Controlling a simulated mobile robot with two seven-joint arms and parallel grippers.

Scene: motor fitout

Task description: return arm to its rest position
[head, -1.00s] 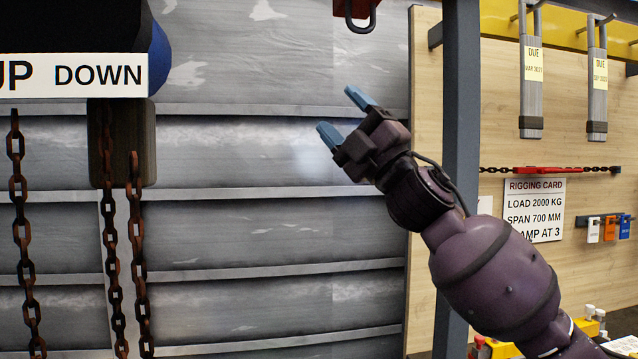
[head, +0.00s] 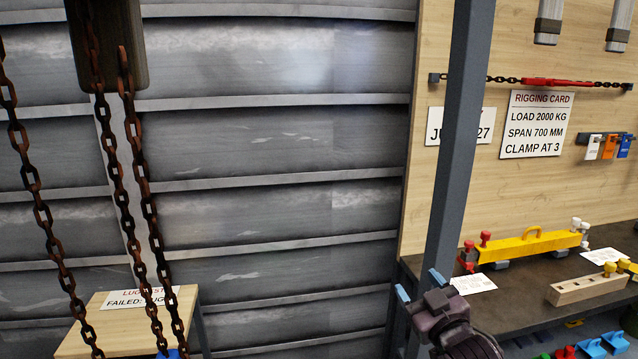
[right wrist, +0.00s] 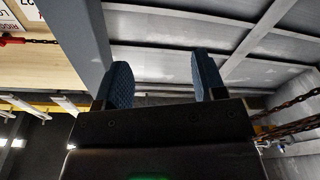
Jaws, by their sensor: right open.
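My right gripper (head: 419,284) is low in the head view, in front of the dark upright post and left of the workbench. Its two blue fingertips stand apart with nothing between them. In the right wrist view the same gripper (right wrist: 158,82) shows its two blue finger pads spread, with only the grey wall panels behind them. Most of my right arm is out of the head view. My left gripper is in neither view.
A grey post (head: 460,150) stands close to the right gripper. The workbench (head: 510,308) at right holds a yellow beam (head: 535,243) and a wooden block (head: 588,289). Rusty chains (head: 125,190) hang at left over a small table (head: 95,345).

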